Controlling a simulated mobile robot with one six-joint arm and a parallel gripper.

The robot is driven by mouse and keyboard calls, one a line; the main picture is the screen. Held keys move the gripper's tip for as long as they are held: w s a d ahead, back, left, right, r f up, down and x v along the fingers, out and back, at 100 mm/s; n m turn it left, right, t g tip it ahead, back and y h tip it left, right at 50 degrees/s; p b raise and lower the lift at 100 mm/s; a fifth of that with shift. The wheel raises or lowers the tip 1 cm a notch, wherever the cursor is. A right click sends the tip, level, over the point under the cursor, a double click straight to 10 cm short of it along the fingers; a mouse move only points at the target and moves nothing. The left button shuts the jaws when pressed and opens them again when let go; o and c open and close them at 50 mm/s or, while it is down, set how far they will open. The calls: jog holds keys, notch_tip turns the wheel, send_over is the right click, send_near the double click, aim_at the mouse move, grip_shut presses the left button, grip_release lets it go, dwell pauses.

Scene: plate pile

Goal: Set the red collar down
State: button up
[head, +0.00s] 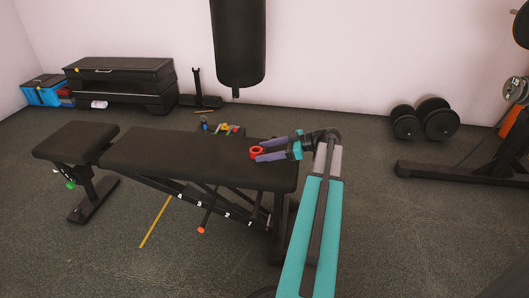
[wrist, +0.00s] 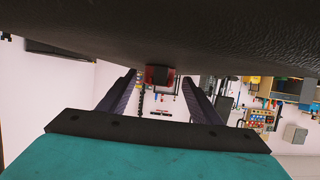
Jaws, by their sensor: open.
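The red collar (head: 257,152) rests on the black bench pad (head: 170,152), near the pad's right end. It also shows in the wrist view (wrist: 152,75), small and dark red, against the pad at the top of the picture. My gripper (head: 262,150) reaches in from the right, low over the pad. Its two fingers are spread apart, with the collar at or between their tips. In the wrist view the fingers of my gripper (wrist: 160,90) stand clear on both sides of the collar.
A punching bag (head: 238,45) hangs behind the bench. Several small coloured items (head: 228,130) sit behind the pad. Dumbbells (head: 425,120) stand on the floor at right. The pad's middle is clear.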

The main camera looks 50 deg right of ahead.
jog(key=p+v, duration=0.4)
jog(key=v, duration=0.7)
jog(key=shift+s+d+r, duration=0.2)
jog(key=shift+s, duration=0.1)
jog(key=shift+w, duration=0.1)
